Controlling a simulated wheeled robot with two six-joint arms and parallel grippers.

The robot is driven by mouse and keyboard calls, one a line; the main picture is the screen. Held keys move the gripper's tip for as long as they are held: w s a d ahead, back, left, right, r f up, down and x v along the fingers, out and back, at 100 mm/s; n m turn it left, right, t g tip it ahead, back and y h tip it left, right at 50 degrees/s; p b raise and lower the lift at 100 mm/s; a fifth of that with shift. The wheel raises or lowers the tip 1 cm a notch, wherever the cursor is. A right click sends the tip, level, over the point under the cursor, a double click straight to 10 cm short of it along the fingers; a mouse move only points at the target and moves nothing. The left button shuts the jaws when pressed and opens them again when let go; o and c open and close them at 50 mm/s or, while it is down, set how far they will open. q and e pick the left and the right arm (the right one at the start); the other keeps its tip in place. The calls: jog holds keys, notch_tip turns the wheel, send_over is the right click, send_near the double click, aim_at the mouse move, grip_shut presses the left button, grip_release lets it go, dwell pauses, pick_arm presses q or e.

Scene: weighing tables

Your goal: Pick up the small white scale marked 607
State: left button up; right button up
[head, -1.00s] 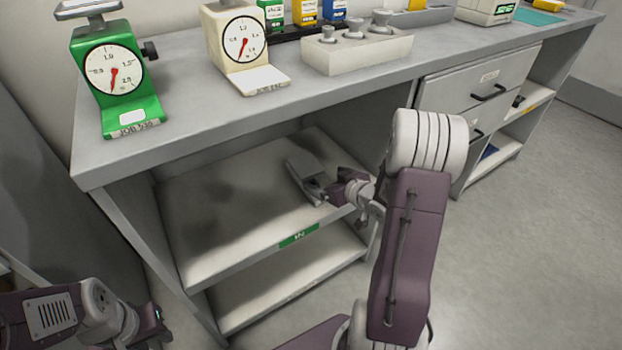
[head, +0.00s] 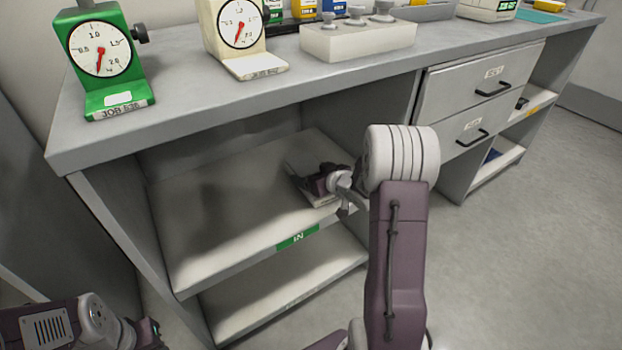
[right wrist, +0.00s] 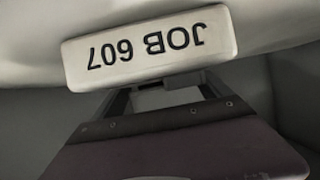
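A small pale scale (head: 316,150) sits on the upper shelf under the table, mostly hidden behind my right gripper (head: 300,182). In the right wrist view its white front label (right wrist: 150,47) fills the top and reads JOB 607, upside down. My right gripper (right wrist: 162,92) is at the label, its two fingers spread apart with a gap between them. Their tips are hidden at the label's lower edge, so I cannot tell whether they touch it. My left gripper (head: 152,334) is low at the left, partly cut off; its fingers are unclear.
A green dial scale (head: 105,60) and a cream dial scale (head: 240,35) stand on the tabletop (head: 190,95). A block with metal weights (head: 358,42) is beside them. The shelf (head: 200,245) with a green IN tag (head: 297,238) has bare room at left. Drawers (head: 480,85) are at right.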

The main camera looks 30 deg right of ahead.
aim_at(312, 172)
jog(key=c, duration=0.9)
notch_tip(312, 172, up, 10)
jog(key=p, duration=0.7)
jog(key=shift+r, duration=0.1)
